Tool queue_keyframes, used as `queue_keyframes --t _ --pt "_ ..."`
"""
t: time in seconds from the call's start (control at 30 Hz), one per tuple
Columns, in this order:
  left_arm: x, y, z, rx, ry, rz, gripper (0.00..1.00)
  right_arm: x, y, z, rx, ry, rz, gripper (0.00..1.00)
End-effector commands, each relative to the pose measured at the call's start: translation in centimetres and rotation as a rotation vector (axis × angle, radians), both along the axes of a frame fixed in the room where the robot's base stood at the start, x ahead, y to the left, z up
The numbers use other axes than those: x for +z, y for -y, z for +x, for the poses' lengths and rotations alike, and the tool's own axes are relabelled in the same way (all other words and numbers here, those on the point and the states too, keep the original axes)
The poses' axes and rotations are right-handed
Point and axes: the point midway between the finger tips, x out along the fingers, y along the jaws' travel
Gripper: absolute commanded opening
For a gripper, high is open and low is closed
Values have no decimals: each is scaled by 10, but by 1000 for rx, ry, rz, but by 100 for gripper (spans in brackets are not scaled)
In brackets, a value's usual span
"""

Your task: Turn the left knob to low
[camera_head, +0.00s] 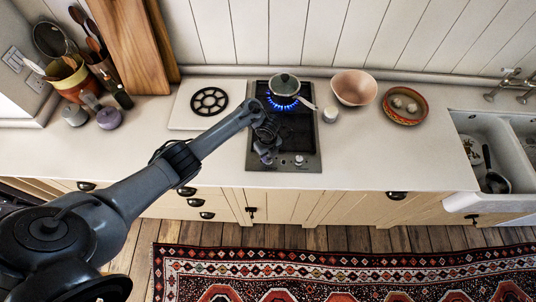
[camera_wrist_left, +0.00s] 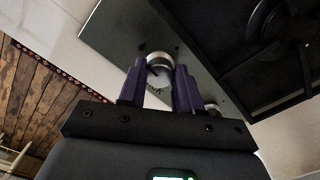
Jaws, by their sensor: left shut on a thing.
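The left knob (camera_wrist_left: 159,64) is a small round silver knob on the front strip of the hob. In the left wrist view it sits between the two purple fingers of my left gripper (camera_wrist_left: 160,84), which is shut on it. In the head view my left gripper (camera_head: 265,158) is at the front left of the hob (camera_head: 312,167) and hides the left knob. The right knob (camera_head: 299,160) stands free beside it. I cannot read the knob's setting. My right gripper is out of view.
A lidded pan (camera_head: 284,86) sits on the rear burner over a blue flame (camera_head: 283,102). A pink bowl (camera_head: 354,87), a small white jar (camera_head: 330,115) and a patterned bowl (camera_head: 405,103) stand right of the hob. A white board (camera_head: 188,118) with a black trivet is left.

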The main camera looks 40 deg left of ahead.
Motion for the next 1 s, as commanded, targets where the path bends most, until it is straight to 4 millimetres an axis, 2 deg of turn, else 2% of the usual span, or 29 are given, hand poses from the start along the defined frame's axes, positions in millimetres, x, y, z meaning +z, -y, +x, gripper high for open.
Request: queue_keyframes --t 0.37,1.0 --pt "4 0 -1 115 -1 0 3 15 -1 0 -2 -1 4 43" --pt "4 2 -2 689 -1 -2 3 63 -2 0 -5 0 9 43"
